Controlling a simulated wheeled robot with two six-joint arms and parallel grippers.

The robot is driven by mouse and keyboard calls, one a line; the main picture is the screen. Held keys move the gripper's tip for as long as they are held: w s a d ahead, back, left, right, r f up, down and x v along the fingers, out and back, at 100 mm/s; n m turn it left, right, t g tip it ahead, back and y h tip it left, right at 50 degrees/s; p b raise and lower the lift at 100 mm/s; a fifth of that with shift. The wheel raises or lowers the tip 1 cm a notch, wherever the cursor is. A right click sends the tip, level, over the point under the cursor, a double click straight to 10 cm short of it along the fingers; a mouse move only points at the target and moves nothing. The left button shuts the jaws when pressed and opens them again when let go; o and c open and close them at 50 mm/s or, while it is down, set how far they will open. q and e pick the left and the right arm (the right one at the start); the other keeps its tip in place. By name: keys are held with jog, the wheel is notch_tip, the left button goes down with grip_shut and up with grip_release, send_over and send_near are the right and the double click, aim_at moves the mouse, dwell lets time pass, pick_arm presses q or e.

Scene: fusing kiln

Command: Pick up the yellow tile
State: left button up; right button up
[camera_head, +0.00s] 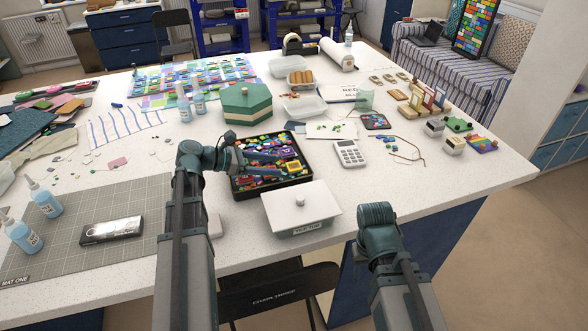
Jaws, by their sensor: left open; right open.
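The black tray (239,190) holds a heap of small coloured tiles. A yellow tile (292,167) shows in the tray's right part, close to my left gripper's fingertips. My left gripper (279,162) comes in from the left and reaches over the tray. Its fingers are apart with nothing seen held between them, and they hide part of the heap. Whether they touch the tiles, I cannot tell. My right arm shows at the lower right, off the table's front edge; its gripper does not show.
A white lidded box (300,215) stands just in front of the tray. A green lidded box (246,104) stands behind it and a calculator (349,153) lies to its right. A cutting mat (120,205) lies at left. A black chair (280,290) stands in front.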

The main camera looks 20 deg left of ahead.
aim_at(290, 166)
pick_arm(q)
jog(key=b+x, duration=0.1)
jog(key=x, duration=0.4)
jog(key=shift+d+b, duration=0.2)
jog(key=shift+b, duration=0.2)
grip_shut()
